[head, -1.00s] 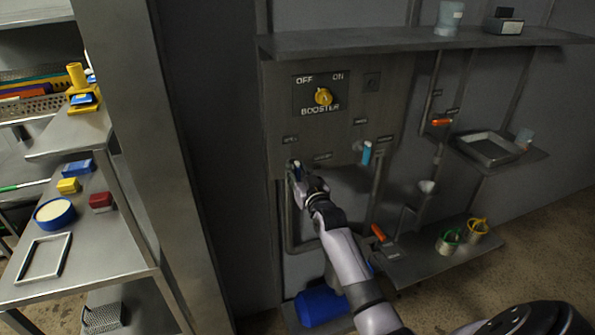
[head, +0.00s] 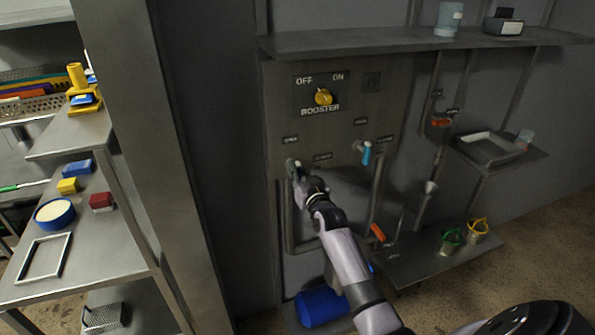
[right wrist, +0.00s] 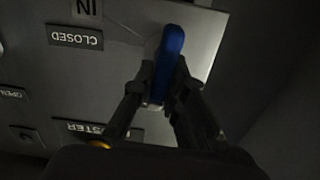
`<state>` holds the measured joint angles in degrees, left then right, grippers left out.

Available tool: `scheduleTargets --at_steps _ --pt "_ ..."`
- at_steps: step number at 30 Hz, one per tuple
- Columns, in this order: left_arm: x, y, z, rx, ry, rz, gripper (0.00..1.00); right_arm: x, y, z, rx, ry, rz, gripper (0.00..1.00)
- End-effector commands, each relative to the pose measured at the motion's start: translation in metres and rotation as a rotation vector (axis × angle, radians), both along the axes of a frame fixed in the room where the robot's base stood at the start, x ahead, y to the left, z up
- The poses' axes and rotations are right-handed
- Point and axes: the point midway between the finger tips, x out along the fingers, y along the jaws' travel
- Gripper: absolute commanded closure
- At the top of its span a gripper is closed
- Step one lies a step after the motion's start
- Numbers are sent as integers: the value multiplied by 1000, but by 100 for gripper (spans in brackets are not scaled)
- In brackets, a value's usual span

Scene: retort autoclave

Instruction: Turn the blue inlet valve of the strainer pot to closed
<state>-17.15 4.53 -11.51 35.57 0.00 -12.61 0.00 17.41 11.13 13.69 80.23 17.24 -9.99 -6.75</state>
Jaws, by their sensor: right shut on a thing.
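The blue inlet valve handle (right wrist: 170,52) shows in the right wrist view between the two fingers of my right gripper (right wrist: 165,88), which is shut on it. A CLOSED label (right wrist: 75,37) is to the left of the handle, with an IN label (right wrist: 87,8) above it. An OPEN label (right wrist: 13,93) is at the far left of that view. In the head view my right gripper (head: 297,172) is at the left side of the panel, and it mostly hides the handle. My left gripper is not in view.
A light-blue handle (head: 366,154) is to the right of my gripper. The yellow booster knob (head: 323,97) is above. A blue drum (head: 320,307) lies below. A shelf (head: 420,40) juts out above the panel.

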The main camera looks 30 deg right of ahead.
Motion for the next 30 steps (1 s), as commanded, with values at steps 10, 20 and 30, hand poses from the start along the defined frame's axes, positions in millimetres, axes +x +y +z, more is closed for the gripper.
scheduleTargets --at_steps 10,20,30 --pt "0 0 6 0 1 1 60 -1 -3 -1 262 -61 -1 100" --pt "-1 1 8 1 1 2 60 -2 -6 -3 567 -135 -1 100" --pt "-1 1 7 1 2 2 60 -2 -9 -6 882 -211 -1 100"
